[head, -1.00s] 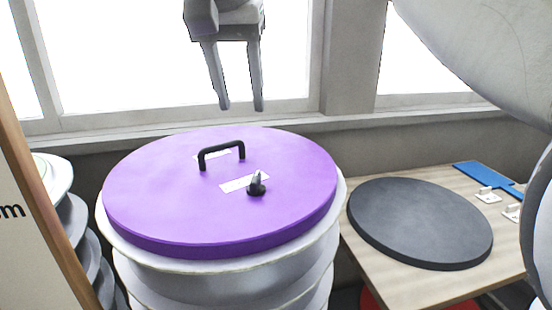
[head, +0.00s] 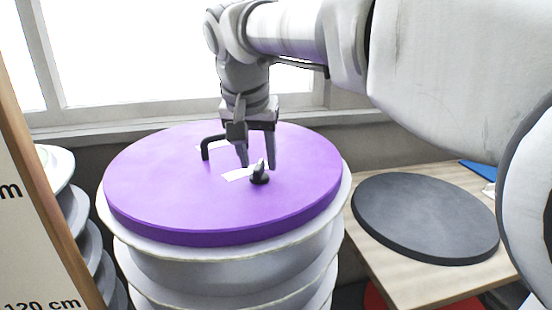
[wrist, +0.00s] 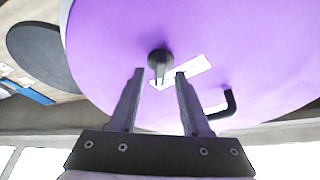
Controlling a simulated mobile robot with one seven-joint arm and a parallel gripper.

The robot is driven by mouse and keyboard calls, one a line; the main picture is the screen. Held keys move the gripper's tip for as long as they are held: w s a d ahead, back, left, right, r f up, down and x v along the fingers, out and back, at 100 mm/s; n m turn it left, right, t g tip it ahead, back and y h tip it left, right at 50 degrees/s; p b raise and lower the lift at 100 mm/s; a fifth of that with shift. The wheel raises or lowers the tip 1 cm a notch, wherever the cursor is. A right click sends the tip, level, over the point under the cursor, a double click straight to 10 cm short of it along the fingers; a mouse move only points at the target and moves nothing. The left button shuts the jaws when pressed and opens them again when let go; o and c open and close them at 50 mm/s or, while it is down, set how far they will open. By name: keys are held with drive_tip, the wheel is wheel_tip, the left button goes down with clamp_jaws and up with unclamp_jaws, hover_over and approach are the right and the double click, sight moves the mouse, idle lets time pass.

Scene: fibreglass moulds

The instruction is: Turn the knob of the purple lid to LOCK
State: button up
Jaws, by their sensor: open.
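The purple lid (head: 160,190) lies flat on a white ribbed drum (head: 180,270). A small black knob (head: 259,178) with a pale pointer stands on the lid beside a white label (head: 236,174); its writing is too small to read. The knob also shows in the wrist view (wrist: 160,58). A black handle (head: 205,147) is partly hidden behind my gripper. My gripper (head: 258,167) points down over the lid, open, with its fingertips close to the knob. In the wrist view my gripper (wrist: 158,72) has one fingertip to each side of the knob, apart from it.
A dark round lid (head: 425,215) lies on a wooden table (head: 385,285) at the right, with a blue item (head: 478,170) behind it. Stacked pale moulds (head: 60,170) stand at the left, beside a board with a scale (head: 20,250). A window is behind.

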drive_tip(key=shift+w+f, duration=0.15)
drive_tip(key=shift+f, duration=0.15)
clamp_jaws()
